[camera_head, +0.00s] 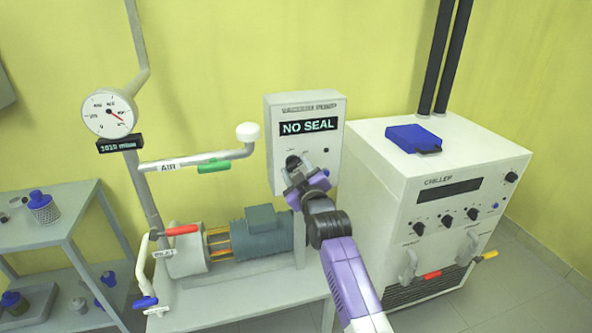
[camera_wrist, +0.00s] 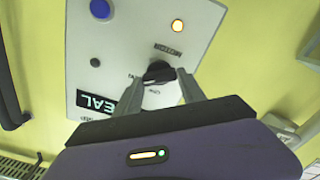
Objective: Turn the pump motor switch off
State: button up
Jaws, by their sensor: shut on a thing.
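The black rotary switch (camera_wrist: 158,72) sits on the box's face and shows upside down in the wrist view. My gripper (camera_head: 294,168) is at the lower part of the box. In the wrist view its two fingers (camera_wrist: 170,85) are closed around the switch. In the head view my gripper covers much of the switch. I cannot read which mark the switch points to.
The pump motor (camera_head: 262,236) stands on a bench under the box. The chiller (camera_head: 440,185) stands close at the right, with a blue object (camera_head: 412,139) on top. A pipe with a green-handled valve (camera_head: 213,166) runs left of the box.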

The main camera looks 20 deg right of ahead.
jog(key=n+b, duration=0.1)
jog(key=n, duration=0.2)
jog(key=shift+f, duration=0.1)
jog(key=n, duration=0.2)
jog(key=shift+n, duration=0.4)
jog(key=n+p, duration=0.1)
jog(key=n, duration=0.4)
jog(key=shift+a+f, duration=0.1)
jog(key=shift+n, duration=0.4)
jog(key=o, duration=1.4)
jog(key=shift+p, duration=0.3)
jog(key=shift+c, duration=0.2)
jog(key=s+p, duration=0.1)
jog(key=s, duration=0.6)
jog(key=shift+s, duration=0.4)
